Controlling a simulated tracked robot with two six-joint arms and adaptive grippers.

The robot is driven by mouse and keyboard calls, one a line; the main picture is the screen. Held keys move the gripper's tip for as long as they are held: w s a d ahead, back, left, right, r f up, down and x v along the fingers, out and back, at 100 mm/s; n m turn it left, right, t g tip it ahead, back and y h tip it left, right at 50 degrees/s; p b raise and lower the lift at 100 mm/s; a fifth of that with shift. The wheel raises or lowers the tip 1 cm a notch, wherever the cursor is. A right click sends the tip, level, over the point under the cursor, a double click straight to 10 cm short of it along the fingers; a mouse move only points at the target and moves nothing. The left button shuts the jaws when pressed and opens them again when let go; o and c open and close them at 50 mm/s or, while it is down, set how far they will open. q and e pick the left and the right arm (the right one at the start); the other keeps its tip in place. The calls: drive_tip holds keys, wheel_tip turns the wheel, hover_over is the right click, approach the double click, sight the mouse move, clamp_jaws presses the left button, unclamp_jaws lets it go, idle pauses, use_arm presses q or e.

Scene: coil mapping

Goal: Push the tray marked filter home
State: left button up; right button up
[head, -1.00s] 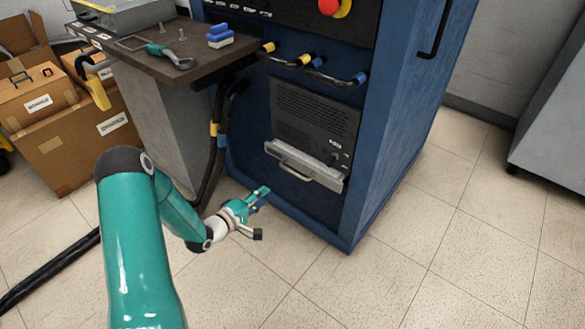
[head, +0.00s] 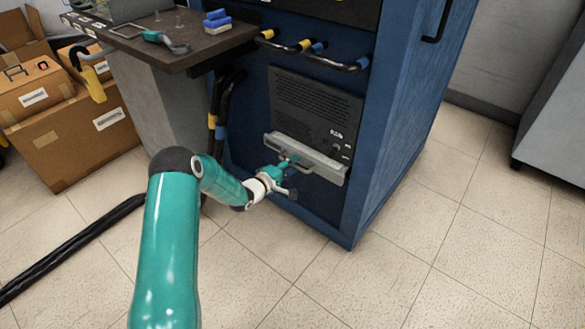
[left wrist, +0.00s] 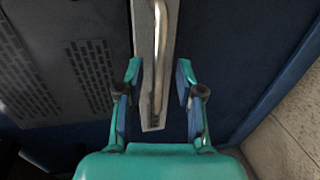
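A grey tray front (head: 325,165) with a bar handle sticks out from the lower face of the blue cabinet, under a dark vented panel. No filter mark can be read on it. In the left wrist view the tray's front (left wrist: 144,50) and its metal handle (left wrist: 160,60) run upright between my fingers. My left gripper (head: 287,163) is at the tray's left part, in front of the handle. Its fingers (left wrist: 160,78) are apart, one on each side of the handle; whether they touch it I cannot tell. My right gripper is out of view.
The blue cabinet (head: 395,130) has hose-like handles (head: 305,45) above the panel. A dark bench (head: 195,45) with tools juts out at left, with cables below. Cardboard boxes (head: 70,130) stand at far left. The tiled floor (head: 430,260) is clear in front and right.

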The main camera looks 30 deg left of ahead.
use_arm(q)
drive_tip(key=shift+w+d, duration=0.1)
drive_tip(key=shift+w, duration=0.4)
drive_tip(key=shift+f, duration=0.1)
clamp_jaws()
